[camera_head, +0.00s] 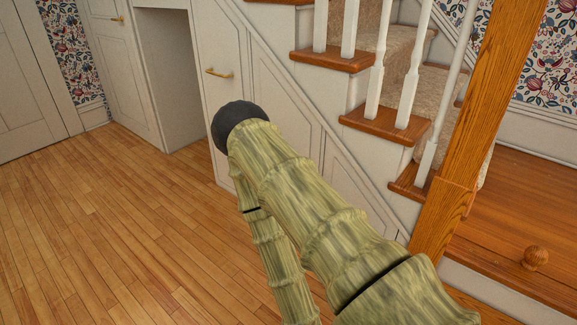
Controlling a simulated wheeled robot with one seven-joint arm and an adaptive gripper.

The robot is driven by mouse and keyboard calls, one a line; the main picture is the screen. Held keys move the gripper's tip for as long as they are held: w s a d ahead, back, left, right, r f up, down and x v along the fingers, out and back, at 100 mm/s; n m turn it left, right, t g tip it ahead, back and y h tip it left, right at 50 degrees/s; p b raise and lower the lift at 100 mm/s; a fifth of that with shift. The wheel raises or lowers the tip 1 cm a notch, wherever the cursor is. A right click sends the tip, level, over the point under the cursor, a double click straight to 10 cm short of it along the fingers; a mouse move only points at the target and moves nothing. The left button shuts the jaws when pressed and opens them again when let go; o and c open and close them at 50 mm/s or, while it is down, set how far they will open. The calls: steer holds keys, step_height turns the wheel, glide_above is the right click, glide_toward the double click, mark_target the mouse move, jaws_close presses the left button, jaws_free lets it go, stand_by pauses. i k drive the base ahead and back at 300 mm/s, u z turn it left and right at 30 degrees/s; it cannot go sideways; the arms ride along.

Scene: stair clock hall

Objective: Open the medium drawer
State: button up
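A tall white panel front (222,40) with a slanted top is set under the stairs. It bears a horizontal brass handle (219,73) and looks flush with the panelling, so it appears shut. I take it for the medium drawer, but no label shows this. My arm, in a green bark-like pattern, reaches up from the lower right and folds back at a dark rounded joint. This joint covers part of the panel's lower middle, below the handle. My gripper is not in view, and nothing shows what it holds.
Left of the panel is an open recess (172,75), then a white door (110,50) with a brass handle. A lower sloping panel (325,165) lies to the right. Carpeted stairs (425,95) and a wooden newel post (480,140) stand at right. Wooden floor (95,215) is clear at left.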

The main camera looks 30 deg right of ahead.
mark_target(298, 125)
steer(key=k, duration=0.45)
steer(key=z, duration=0.9)
steer(key=i, duration=1)
steer(key=u, duration=2.45)
steer(key=k, duration=1.1)
steer(key=z, duration=1.1)
steer(key=i, duration=1)
